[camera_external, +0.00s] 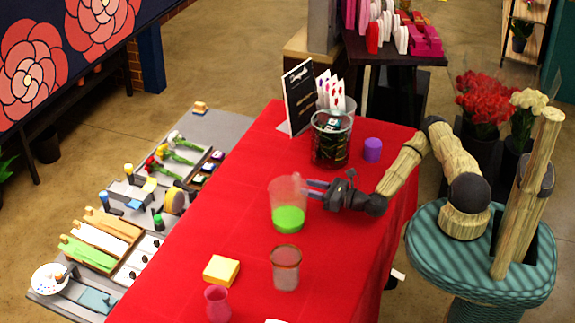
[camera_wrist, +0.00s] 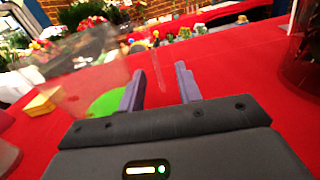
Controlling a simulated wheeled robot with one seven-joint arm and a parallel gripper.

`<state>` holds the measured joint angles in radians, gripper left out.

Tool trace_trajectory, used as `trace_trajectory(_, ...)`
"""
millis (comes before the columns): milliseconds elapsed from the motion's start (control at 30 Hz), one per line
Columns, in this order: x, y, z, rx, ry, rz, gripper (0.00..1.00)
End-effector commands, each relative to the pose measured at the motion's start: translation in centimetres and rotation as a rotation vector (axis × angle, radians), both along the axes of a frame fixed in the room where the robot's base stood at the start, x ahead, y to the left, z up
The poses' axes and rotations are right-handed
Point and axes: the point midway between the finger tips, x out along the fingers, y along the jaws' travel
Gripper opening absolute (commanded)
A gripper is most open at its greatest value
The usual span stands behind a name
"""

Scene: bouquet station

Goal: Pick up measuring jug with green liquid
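The measuring jug (camera_external: 287,192) is clear, with bright green liquid in its lower part, and stands upright on the red table. In the wrist view the green liquid (camera_wrist: 104,103) shows left of and partly behind my left finger. My gripper (camera_external: 315,189) is at the jug's right side, near its upper half. In the wrist view my gripper (camera_wrist: 160,85) has its two fingers apart. A thin clear edge, perhaps the jug's wall or handle, shows between them. I cannot tell whether a finger touches the jug.
On the red table (camera_external: 215,190) are a clear cup (camera_external: 285,268), a pink vase (camera_external: 217,303), a yellow block (camera_external: 221,270), a purple cylinder (camera_external: 373,149), a dark-filled glass container (camera_external: 331,140) and a black sign (camera_external: 299,97). A grey floor-level station lies left.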

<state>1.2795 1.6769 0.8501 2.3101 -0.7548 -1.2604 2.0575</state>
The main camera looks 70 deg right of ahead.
Motion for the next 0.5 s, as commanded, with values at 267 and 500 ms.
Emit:
trace_trajectory(267, 3.5, 0.5, 0.2, -0.002, 0.000, 0.001, 0.34)
trace_trajectory(500, 4.8, 0.4, -0.2, 0.000, 0.000, -0.001, 0.34)
